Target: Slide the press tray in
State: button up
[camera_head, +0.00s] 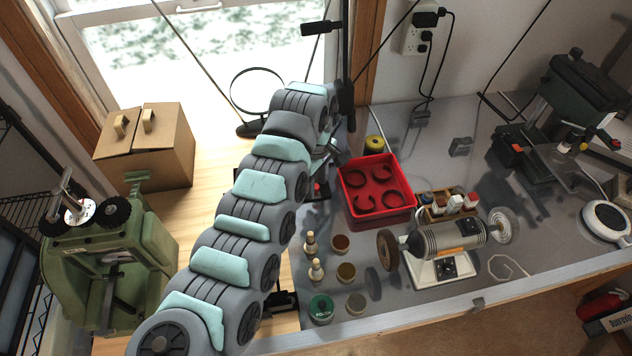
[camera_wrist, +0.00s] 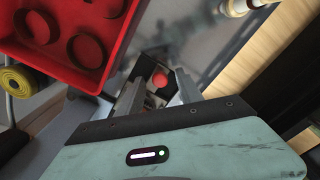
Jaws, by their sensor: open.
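I cannot tell for certain which object is the press tray. A red tray (camera_head: 404,217) with dark rings in it sits on the grey metal bench; its corner also shows at the upper left of the wrist view (camera_wrist: 95,72). My gripper (camera_wrist: 157,88) is open, its two fingers apart on either side of a small dark box with a round red top (camera_wrist: 160,79). Whether the fingers touch this box is unclear. In the head view my gripper (camera_head: 328,155) is beside the red tray's left side, partly hidden by my arm.
A yellow roll (camera_head: 374,144) lies behind the tray. A dark green machine (camera_head: 575,90) stands at the bench's right. A cardboard box (camera_head: 150,155) and green machine (camera_head: 110,260) are left.

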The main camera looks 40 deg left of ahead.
grip_shut()
dwell(1.3)
